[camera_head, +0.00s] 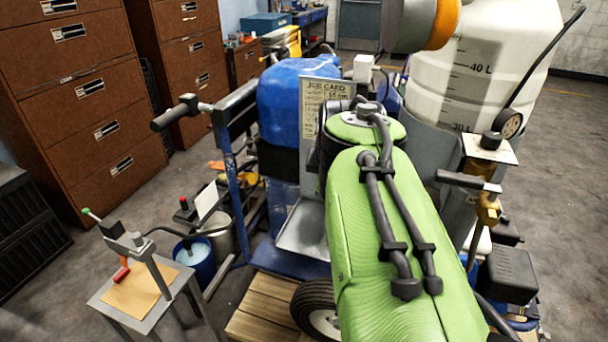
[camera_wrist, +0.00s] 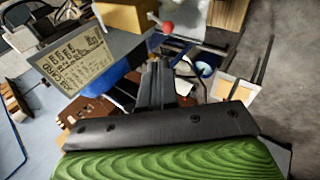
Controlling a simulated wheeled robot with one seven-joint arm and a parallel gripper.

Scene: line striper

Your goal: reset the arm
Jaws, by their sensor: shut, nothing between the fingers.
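My arm is the green link (camera_head: 400,240) with black hoses, filling the middle right of the head view. It reaches away from the camera over the line striper. My gripper (camera_wrist: 157,70) shows in the wrist view as dark parallel fingers beyond a black plate and a green housing. The fingers are shut together with nothing held between them. In the head view the gripper cannot be made out. In the wrist view a job card (camera_wrist: 75,65) is at upper left, and it also shows in the head view (camera_head: 325,95) in front of a blue tank (camera_head: 293,95).
A white tank (camera_head: 480,65) with litre marks stands close on the right. A handlebar (camera_head: 185,110) is on the left. A small stand (camera_head: 150,290) with a red-handled tool is at lower left. Brown drawer cabinets (camera_head: 85,100) line the left. Floor (camera_head: 575,180) is open at far right.

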